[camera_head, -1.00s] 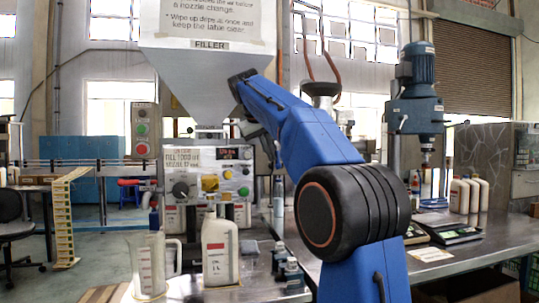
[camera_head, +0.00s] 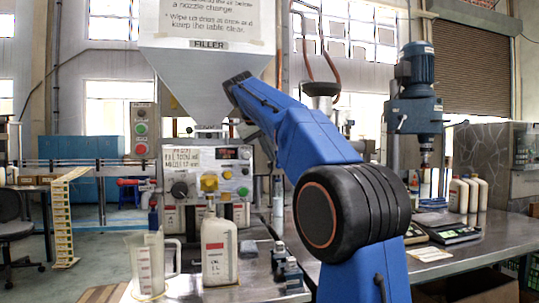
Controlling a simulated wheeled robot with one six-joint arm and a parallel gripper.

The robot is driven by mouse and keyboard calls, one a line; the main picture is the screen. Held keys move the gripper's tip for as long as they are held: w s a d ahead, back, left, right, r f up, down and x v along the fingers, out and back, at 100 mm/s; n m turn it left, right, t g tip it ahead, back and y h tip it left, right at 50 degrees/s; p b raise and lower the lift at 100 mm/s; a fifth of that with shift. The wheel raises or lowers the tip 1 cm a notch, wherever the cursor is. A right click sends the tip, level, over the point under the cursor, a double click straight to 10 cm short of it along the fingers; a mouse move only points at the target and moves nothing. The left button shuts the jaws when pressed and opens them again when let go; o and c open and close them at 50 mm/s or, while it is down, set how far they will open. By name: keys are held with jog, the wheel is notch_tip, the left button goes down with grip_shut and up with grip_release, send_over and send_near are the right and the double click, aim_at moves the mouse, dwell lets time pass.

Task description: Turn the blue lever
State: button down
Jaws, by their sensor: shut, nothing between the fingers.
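A small dark-blue upright part (camera_head: 153,216) shows at the left of the filler's control panel, just behind the clear jug. It is small, and I cannot tell for sure whether it is the blue lever or which way it is turned. The filler machine has a grey hopper (camera_head: 205,75) above a panel (camera_head: 222,160) with a black knob, a yellow knob and buttons. My blue arm reaches up and left in front of the hopper's right side. My gripper cannot be made out; the end of the arm is hidden behind its own links.
A clear measuring jug (camera_head: 150,265) and a white oil bottle (camera_head: 219,250) stand on the metal table in front of the panel. A red-handled part (camera_head: 130,182) sticks out left of the panel. Scales (camera_head: 452,234) lie at the right.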

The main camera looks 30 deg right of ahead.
jog(key=h, duration=0.1)
jog(key=d+n+h, duration=0.1)
jog(key=h, duration=0.2)
jog(key=shift+s+d+f+n+g, duration=0.25)
jog(key=shift+f+n+g, duration=0.05)
jog(key=shift+f, duration=0.1)
jog(key=shift+s+d+r+n+h, duration=0.15)
jog(key=shift+d+n+h, duration=0.15)
jog(key=shift+d+h, duration=0.4)
jog(key=shift+s+d+r+n+h, duration=0.15)
jog(key=shift+d+n+h, duration=0.25)
jog(key=shift+h, duration=0.5)
jog(key=shift+s+d+r+n+h, duration=0.2)
jog(key=shift+d+h, duration=0.4)
jog(key=shift+h, duration=0.2)
jog(key=shift+d+r, duration=0.15)
jog(key=shift+d, duration=0.1)
